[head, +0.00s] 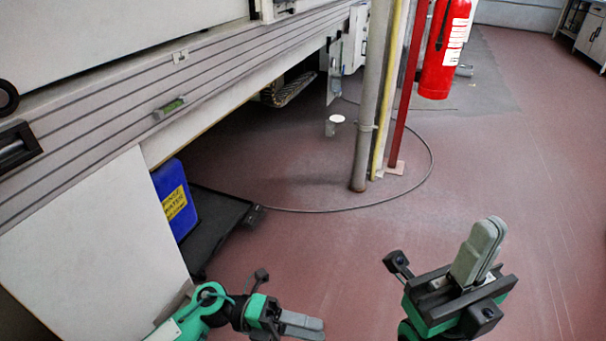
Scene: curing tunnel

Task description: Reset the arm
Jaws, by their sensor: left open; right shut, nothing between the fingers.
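My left gripper (303,326) is low in the head view, left of centre, at the end of a green and black arm. It is open, and its grey fingers point right above the floor, with nothing seen between them. My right gripper (486,245) is at the lower right, with its grey fingers pointing up and pressed together. It is shut and empty. Neither gripper touches anything in view. Most of both arms lies outside the picture.
A long machine (95,130) with a ribbed rail fills the left side. A blue container (172,190) stands by a black tray (214,225) under it. Upright pipes (368,110) and a red fire extinguisher (444,50) stand ahead. A cable loops over the floor. Red floor (540,190) is clear at right.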

